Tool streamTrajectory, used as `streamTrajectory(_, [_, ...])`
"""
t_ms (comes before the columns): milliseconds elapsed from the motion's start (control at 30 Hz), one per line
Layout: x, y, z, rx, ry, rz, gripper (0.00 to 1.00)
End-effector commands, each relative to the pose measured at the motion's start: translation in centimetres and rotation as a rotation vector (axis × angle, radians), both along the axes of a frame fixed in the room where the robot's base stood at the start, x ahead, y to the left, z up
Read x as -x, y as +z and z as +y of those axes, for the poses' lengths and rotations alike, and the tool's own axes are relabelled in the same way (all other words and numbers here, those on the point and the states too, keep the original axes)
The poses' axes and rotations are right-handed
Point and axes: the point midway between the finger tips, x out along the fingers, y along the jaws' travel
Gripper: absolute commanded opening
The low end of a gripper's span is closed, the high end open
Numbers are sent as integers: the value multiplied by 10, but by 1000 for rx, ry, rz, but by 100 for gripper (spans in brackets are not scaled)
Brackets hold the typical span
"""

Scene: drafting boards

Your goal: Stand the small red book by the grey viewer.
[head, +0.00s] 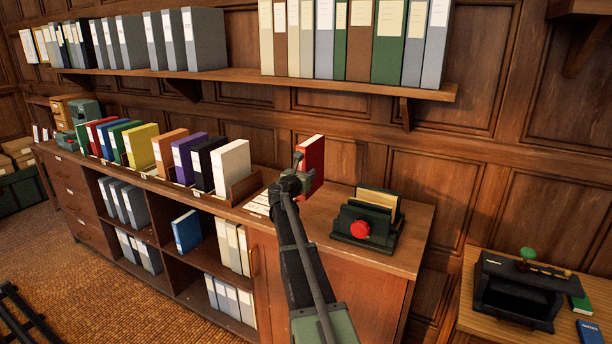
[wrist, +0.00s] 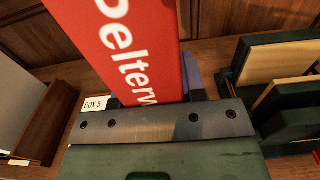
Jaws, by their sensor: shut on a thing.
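A red book (head: 312,160) with white lettering is held upright in my gripper (head: 300,180) above the cabinet top. In the wrist view the red book (wrist: 135,45) rises between the fingers, its lettering partly cut off. My gripper is shut on it. Whether its lower edge touches the cabinet top cannot be told. No thing is clearly a grey viewer. A dark grey device (head: 515,292) with a green knob stands on the side table at the right, apart from my gripper. A dark green holder (head: 352,232) with a red knob stands nearer, right of my gripper.
A row of coloured books, including another red one (head: 101,137), stands left on the cabinet top (head: 395,258), ending at a white book (head: 231,168) and a wooden divider. A green book (head: 581,304) and a blue book (head: 590,332) lie on the side table.

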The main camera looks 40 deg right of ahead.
Motion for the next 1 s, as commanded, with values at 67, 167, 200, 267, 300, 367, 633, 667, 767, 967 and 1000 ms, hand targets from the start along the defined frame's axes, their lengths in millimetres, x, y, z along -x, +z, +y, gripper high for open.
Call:
streamTrajectory(67, [0,46,0,1,0,1,0])
streamTrajectory(167, [0,69,0,1,0,1,0])
streamTrajectory(200, [0,76,0,1,0,1,0])
streamTrajectory(267, [0,83,0,1,0,1,0])
streamTrajectory(300, [0,86,0,1,0,1,0])
streamTrajectory(367, [0,89,0,1,0,1,0])
streamTrajectory(633, [1,99,2,1,0,1,0])
streamTrajectory(667, [1,103,2,1,0,1,0])
streamTrajectory(767, [2,116,4,1,0,1,0])
streamTrajectory(967, [4,134,8,1,0,1,0])
streamTrajectory(1000, [4,134,8,1,0,1,0])
